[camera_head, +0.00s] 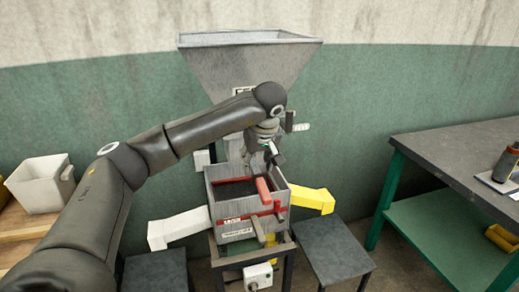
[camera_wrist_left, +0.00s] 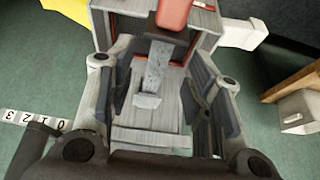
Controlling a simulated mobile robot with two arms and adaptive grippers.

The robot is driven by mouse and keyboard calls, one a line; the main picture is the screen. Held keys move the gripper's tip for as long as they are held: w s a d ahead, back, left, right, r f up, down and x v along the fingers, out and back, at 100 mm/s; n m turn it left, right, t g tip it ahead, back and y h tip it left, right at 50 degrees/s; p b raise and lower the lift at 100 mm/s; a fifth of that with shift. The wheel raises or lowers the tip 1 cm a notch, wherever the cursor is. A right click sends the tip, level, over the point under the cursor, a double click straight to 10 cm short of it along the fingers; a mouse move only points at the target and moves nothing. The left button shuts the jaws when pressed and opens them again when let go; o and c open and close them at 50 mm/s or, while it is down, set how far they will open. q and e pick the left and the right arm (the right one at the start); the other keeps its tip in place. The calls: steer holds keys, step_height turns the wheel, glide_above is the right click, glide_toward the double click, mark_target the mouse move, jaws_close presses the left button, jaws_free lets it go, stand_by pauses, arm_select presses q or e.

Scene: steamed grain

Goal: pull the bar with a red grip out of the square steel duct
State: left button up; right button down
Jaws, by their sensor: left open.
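The bar's red grip (camera_head: 263,190) slants up at the front of an open grey box with a red band (camera_head: 225,222). In the left wrist view the red grip (camera_wrist_left: 173,14) is at the top edge, and a bare grey metal bar (camera_wrist_left: 158,62) runs down from it between my fingers. I cannot tell how much of the bar is inside the steel duct. My left gripper (camera_head: 272,150) is above the box, behind the grip. In the wrist view the left gripper (camera_wrist_left: 160,88) is open, its fingers on either side of the bar, apparently not touching it. My right gripper is out of view.
A large steel hopper (camera_head: 245,70) stands behind the box. A white chute (camera_head: 178,228) and a yellow chute (camera_head: 308,201) stick out sideways. Dark stools (camera_head: 333,250) flank the stand. A workbench (camera_head: 465,150) is at right, a white crate (camera_head: 40,185) at left.

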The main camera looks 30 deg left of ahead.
mark_target(256, 169)
arm_select(q)
steer(key=shift+x, duration=2.25)
steer(key=shift+w, duration=0.1)
jaws_close()
steer(key=shift+d, duration=0.1)
steer(key=c, duration=0.8)
jaws_free()
jaws_close()
